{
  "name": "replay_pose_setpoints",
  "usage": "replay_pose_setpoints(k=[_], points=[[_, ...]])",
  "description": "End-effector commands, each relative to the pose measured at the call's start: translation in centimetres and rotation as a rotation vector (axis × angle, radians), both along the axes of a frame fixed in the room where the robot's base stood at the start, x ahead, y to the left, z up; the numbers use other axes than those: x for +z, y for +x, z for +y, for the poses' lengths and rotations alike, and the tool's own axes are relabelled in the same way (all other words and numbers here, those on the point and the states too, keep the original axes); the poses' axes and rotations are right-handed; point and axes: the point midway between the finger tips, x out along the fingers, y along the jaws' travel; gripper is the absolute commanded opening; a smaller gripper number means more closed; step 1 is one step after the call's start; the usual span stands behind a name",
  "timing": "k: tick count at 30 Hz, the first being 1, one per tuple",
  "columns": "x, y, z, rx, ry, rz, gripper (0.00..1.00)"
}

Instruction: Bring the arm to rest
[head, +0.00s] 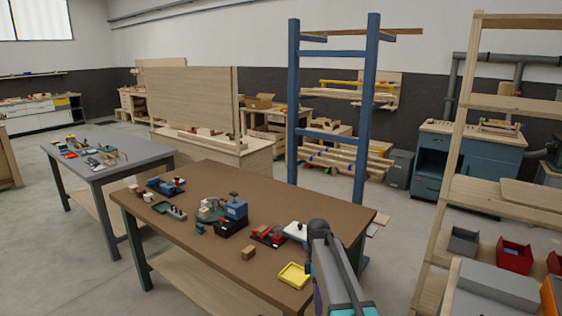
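My arm rises from the bottom edge, right of centre, in the head view. Its grey links and a dark rounded joint stand in front of the right end of the brown-topped table (215,262). Teal bands show on the arm low in the picture. I cannot make out my gripper or its fingers in this view, so whether it holds anything is not shown.
The table bears a yellow tray (294,275), a wooden block (249,253), a blue machine (236,209) and several small items. A blue frame (366,110) stands behind it. Wooden shelving (451,180) is close on the right. Open floor lies left.

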Motion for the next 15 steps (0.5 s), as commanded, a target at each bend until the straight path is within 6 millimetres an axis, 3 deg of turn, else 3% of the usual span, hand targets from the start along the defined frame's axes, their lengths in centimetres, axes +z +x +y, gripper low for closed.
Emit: replay_pose_setpoints(k=[3,15], points=[[-3.5,-2.2,-0.6,-0.015,-0.006,0.043,0.38],[-13.5,-9.7,-2.1,-0.106,-0.042,0.156,0.38]])
